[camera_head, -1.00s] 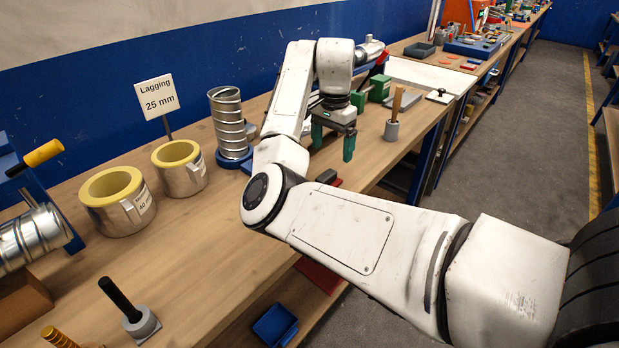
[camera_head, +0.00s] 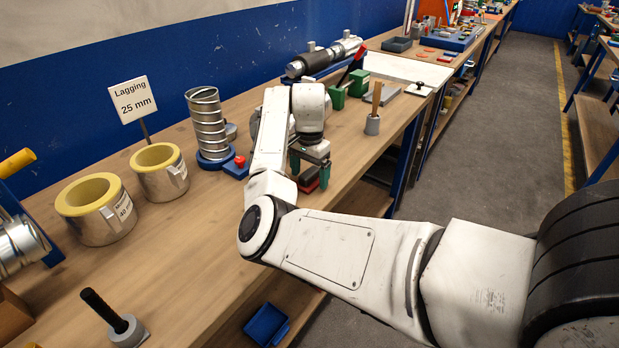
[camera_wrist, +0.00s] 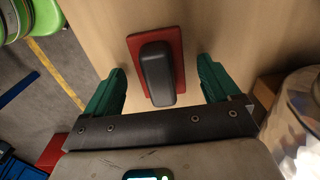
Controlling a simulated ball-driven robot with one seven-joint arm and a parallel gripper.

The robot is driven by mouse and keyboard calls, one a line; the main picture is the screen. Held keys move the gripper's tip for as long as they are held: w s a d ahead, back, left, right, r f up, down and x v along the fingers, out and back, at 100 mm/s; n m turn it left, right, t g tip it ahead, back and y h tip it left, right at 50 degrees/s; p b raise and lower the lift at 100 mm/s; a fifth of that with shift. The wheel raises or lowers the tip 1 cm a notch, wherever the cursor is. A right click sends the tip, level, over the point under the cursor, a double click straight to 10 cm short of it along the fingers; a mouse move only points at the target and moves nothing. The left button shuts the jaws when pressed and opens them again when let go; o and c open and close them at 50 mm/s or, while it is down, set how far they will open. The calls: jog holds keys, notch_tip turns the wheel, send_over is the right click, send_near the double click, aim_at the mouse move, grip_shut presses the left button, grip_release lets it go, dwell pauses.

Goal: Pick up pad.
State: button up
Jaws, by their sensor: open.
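The pad (camera_wrist: 176,42) is a flat red plate with a raised black grip (camera_wrist: 158,73) on top, lying on the wooden bench. In the head view the pad (camera_head: 312,184) is partly hidden by my gripper. My gripper (camera_wrist: 160,88) is open, with its two green fingers on either side of the black grip and a gap on each side. In the head view my gripper (camera_head: 309,172) points down at the pad near the bench's front edge. I cannot tell the exact height of the fingertips above the bench.
A spiral duct (camera_head: 208,125) stands behind the arm, with a blue block with a red knob (camera_head: 238,165) beside it. A grey holder with a wooden handle (camera_head: 373,122) stands to the right. Yellow-lined rings (camera_head: 95,205) stand at left. The bench edge is close to the pad.

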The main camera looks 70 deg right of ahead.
aim_at(310, 171)
jog(key=shift+f, duration=0.15)
jog(key=c, duration=1.2)
jog(key=shift+r, duration=0.55)
notch_tip(310, 171, up, 2)
jog(key=shift+r+b, duration=0.1)
jog(key=shift+b, duration=0.3)
jog(key=s+a+r, duration=0.2)
jog(key=s+r, duration=0.1)
jog(key=s, duration=0.1)
jog(key=s+a+r+p, duration=0.1)
jog(key=s+a+r, duration=0.1)
jog(key=s+r, duration=0.1)
jog(key=s+a+r+p, duration=0.1)
jog(key=s+a+r, duration=0.1)
jog(key=s, duration=0.3)
jog(key=shift+s+a+r, duration=0.1)
jog(key=shift+a+r, duration=0.1)
jog(key=shift+r, duration=0.25)
jog(key=shift+s+a+r, duration=0.1)
jog(key=shift+a+r, duration=0.05)
jog(key=shift+r, duration=0.3)
